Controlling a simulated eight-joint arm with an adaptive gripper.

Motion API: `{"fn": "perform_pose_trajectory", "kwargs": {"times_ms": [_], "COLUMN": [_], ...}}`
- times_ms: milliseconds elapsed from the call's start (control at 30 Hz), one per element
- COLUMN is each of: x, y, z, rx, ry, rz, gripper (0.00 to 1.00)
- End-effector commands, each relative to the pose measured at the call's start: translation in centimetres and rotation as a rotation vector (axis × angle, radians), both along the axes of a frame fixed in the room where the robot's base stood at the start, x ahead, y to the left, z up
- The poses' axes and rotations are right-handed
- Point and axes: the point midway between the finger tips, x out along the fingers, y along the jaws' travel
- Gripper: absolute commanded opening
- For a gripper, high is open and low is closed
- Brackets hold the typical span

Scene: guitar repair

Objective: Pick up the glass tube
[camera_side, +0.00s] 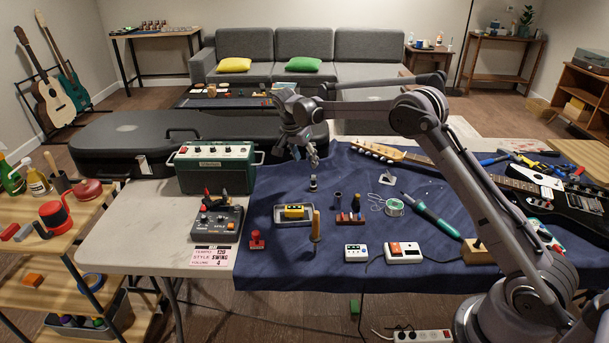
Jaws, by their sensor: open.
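A small upright cylinder (313,184), dark with a pale band, stands on the blue cloth (280,265). It may be the glass tube, but it is too small to be sure. A second short dark cylinder (337,201) stands a little right of and nearer than it; this could also be the tube. My gripper (314,161) points down just above the banded cylinder, with a small gap between them. It is open and holds nothing.
A metal tray with a yellow block (294,212), a wooden-handled tool (316,228) and a rack of coloured pieces (350,219) lie close by. A solder spool (394,207) is to the right. A green amplifier (214,168) stands left, and a guitar neck (390,153) lies behind.

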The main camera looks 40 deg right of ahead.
Motion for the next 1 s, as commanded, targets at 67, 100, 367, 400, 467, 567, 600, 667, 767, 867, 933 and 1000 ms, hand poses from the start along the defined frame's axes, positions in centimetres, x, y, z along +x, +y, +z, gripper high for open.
{"fn": "perform_pose_trajectory", "kwargs": {"times_ms": [67,100,367,400,467,567,600,667,767,867,933,1000], "x": [0.4,0.5,0.7,0.7,0.8,0.8,0.8,0.8,0.8,0.9,0.9,1.0], "y": [-0.5,-0.7,-1.7,-1.9,-2.3,-2.7,-2.9,-3.0,-3.2,-3.6,-4.0,-4.4], "z": [-1.3,-1.7,-4.1,-4.7,-5.5,-6.7,-7.1,-7.4,-7.9,-8.8,-9.7,-10.6], "rx": [-0.007,-0.010,-0.015,-0.014,-0.014,-0.014,-0.014,-0.014,-0.014,-0.014,-0.014,-0.014], "ry": [0.002,0.002,0.001,0.002,0.002,0.002,0.002,0.002,0.002,0.002,0.001,0.002], "rz": [-0.042,-0.058,-0.091,-0.091,-0.090,-0.088,-0.088,-0.087,-0.087,-0.088,-0.089,-0.088], "gripper": [0.52,0.52,0.52,0.52,0.52,0.52,0.52,0.52,0.52,0.52,0.52,0.52]}}
